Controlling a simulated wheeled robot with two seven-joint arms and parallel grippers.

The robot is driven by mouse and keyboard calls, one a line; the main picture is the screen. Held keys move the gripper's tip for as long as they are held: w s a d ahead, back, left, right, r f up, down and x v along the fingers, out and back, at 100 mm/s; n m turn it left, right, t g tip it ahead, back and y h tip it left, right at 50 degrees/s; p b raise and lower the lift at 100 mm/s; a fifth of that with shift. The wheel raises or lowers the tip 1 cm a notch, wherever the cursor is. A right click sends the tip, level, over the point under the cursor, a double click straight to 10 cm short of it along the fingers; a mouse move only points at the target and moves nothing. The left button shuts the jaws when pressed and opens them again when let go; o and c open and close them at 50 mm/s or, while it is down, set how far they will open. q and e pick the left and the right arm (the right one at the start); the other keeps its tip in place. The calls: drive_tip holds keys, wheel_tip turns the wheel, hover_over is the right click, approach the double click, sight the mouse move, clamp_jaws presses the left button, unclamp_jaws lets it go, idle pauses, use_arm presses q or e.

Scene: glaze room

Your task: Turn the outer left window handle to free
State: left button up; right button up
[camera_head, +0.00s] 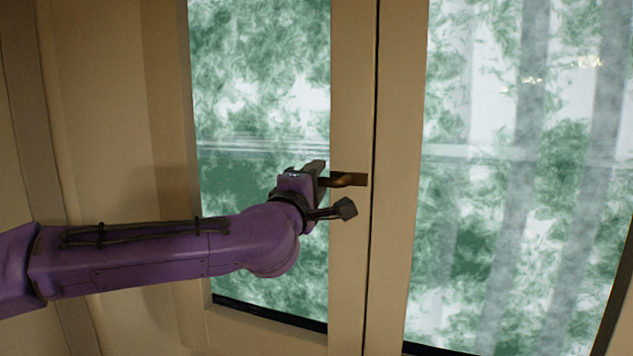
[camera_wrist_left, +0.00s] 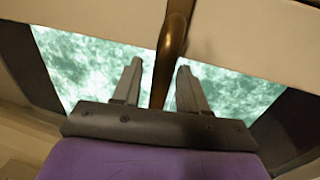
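The window handle (camera_head: 343,180) is a dark bronze lever on the left sash's frame, beside the seam between the two sashes. Its lever lies sideways, pointing left from its plate. My left gripper (camera_head: 318,172) is at the handle's left end, and its body hides part of the lever. In the left wrist view the handle (camera_wrist_left: 173,45) runs between the two fingers of my left gripper (camera_wrist_left: 160,82). The fingers are apart, with gaps on both sides of the handle. My right gripper is in neither view.
The left sash frame (camera_head: 350,270) and right sash frame (camera_head: 397,270) meet at a narrow dark seam. Glass panes show blurry green and white outside. A beige wall (camera_head: 100,120) lies to the left. My purple left arm reaches in from the left, in front of the left pane.

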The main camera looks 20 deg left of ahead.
use_arm(q)
drive_tip(key=d+b+v, duration=0.1)
drive_tip(key=b+v, duration=0.3)
drive_tip(key=v, duration=0.6)
drive_tip(key=shift+s+a+b, duration=0.25)
drive_tip(key=shift+a+b, duration=0.15)
drive_tip(key=shift+a, duration=0.1)
drive_tip(key=shift+s, duration=0.1)
